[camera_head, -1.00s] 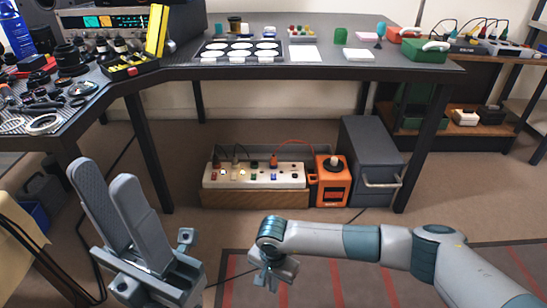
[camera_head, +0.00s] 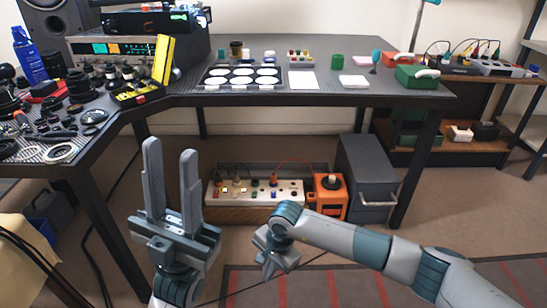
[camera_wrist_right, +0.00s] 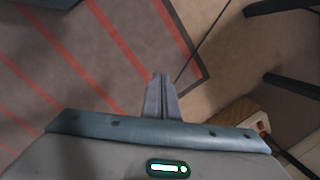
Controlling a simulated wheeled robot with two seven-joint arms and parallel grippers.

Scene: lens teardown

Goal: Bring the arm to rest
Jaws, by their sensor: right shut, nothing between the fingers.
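My left gripper (camera_head: 170,178) is upright in front of the workbench, below its edge in the head view. Its two long grey fingers stand apart with nothing between them. My right arm comes in from the lower right of the head view, and its gripper (camera_head: 272,262) hangs low over the floor, turned away so its fingers barely show. In the right wrist view the right gripper's fingers (camera_wrist_right: 161,98) are together and empty, above the floor and the red-striped mat (camera_wrist_right: 95,65).
The workbench (camera_head: 330,98) holds a tray of white discs (camera_head: 285,76) and, at left, many lens parts. Under it stand a power strip box (camera_head: 255,205), an orange device (camera_head: 327,197) and a grey cabinet (camera_head: 367,175). The floor between my arms and these is clear.

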